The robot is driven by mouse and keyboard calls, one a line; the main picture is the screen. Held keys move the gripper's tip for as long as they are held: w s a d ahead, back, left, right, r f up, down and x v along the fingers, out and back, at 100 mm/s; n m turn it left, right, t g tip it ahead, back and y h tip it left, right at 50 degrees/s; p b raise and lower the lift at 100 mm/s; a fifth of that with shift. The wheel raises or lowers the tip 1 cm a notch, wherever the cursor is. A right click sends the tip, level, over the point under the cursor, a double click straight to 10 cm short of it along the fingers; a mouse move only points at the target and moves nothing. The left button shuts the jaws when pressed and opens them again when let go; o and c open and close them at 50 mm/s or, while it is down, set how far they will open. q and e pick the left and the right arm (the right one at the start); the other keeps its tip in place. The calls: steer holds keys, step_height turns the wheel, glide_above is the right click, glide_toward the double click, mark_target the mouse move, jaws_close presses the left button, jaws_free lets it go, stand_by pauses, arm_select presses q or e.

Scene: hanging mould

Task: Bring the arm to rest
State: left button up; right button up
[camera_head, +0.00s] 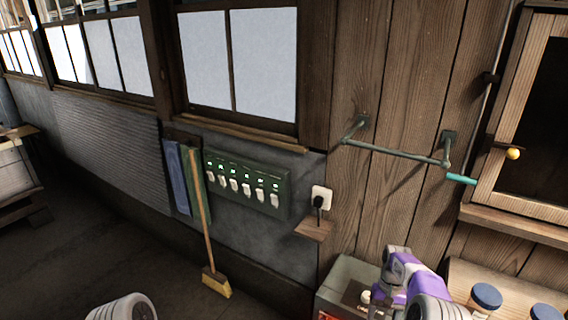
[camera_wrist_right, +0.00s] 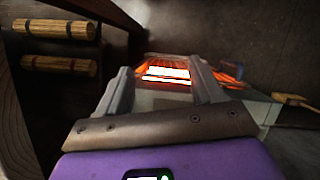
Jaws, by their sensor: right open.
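My right arm enters the head view at the bottom right, with a purple and grey wrist. Its gripper (camera_head: 377,296) points down beside a grey-green box (camera_head: 345,272). In the right wrist view the gripper (camera_wrist_right: 163,76) has its two grey fingers wide apart with nothing held between them. Beyond the fingers is a glowing orange opening (camera_wrist_right: 167,73) with a white-hot middle; I cannot tell its distance. My left gripper is not in view.
A wooden cabinet (camera_head: 515,222) is at right. Blue-lidded jars (camera_head: 486,297) stand at lower right. A switch panel (camera_head: 240,183) and broom (camera_head: 215,282) are left. Floor at left is clear.

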steer(key=s+a+f+n+t+y, duration=0.15)
steer(key=s+a+f, duration=0.45)
steer(key=a+f, duration=0.65)
steer(key=s+a+t, duration=0.1)
steer(key=s+a, duration=0.1)
steer(key=s, duration=0.4)
steer(key=s+a+f+t+y, duration=0.1)
steer(key=s+a, duration=0.2)
steer(key=s, duration=0.2)
steer(key=s+a+f+t, duration=0.1)
steer(key=s+a, duration=0.1)
steer(key=s, duration=0.4)
steer(key=shift+s+a+m, duration=0.3)
steer(key=shift+s+m, duration=0.05)
steer(key=shift+m, duration=0.1)
